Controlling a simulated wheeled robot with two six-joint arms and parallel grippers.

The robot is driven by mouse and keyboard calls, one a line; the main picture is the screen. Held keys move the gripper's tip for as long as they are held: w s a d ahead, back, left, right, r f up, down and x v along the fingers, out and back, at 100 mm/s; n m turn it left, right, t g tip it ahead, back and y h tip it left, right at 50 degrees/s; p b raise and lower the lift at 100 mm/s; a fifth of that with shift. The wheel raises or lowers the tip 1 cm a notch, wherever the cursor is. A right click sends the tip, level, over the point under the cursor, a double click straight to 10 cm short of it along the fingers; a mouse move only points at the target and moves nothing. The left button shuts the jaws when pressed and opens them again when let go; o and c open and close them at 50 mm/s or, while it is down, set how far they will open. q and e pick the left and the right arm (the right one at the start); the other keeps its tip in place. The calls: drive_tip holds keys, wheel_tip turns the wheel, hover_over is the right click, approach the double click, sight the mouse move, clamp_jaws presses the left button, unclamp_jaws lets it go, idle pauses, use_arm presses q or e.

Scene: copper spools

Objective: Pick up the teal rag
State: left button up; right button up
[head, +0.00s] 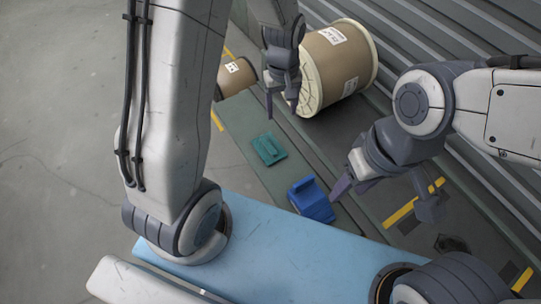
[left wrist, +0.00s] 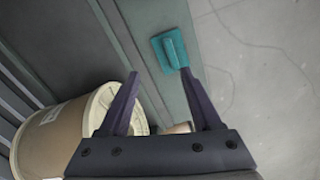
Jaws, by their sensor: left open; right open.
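The teal rag (head: 268,149) lies on a grey-green strip, a flat piece with a raised ridge on top. It also shows in the left wrist view (left wrist: 170,48), beyond the fingertips and a little right of centre. My left gripper (head: 281,116) is open and empty, above and apart from the rag, beside the large spool. In its wrist view the right-hand finger's tip overlaps the rag's lower edge, but they do not look in contact. My right gripper (head: 342,190) is open, to the right of the blue object and apart from the rag; its far finger is hard to make out.
A blue ridged object (head: 311,199) lies on the strip below the rag. A large spool (head: 338,68) stands close right of my left gripper, with a smaller spool (head: 235,78) to the left. A pale blue surface (head: 270,250) fills the foreground. Open floor (head: 60,120) lies left.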

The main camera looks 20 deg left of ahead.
sight(267, 142)
use_arm(q)
drive_tip(key=w+a+f+n+b, duration=0.1)
drive_tip(key=f, duration=0.4)
drive_tip(key=w+a+f+n+b, duration=0.1)
drive_tip(key=a+f+b, duration=0.1)
drive_tip(key=f, duration=0.3)
drive_tip(key=a+f+n+b, duration=0.1)
drive_tip(key=a+f+b, duration=0.1)
drive_tip(key=f, duration=0.3)
drive_tip(key=shift+w+a, duration=0.15)
drive_tip(key=shift+w, duration=0.25)
drive_tip(key=shift+s+a+f+b, duration=0.1)
drive_tip(key=shift+f+b, duration=0.8)
drive_tip(key=shift+f, duration=2.25)
drive_tip(key=shift+r, duration=0.1)
clamp_jaws()
use_arm(e)
wheel_tip(267, 142, down, 9)
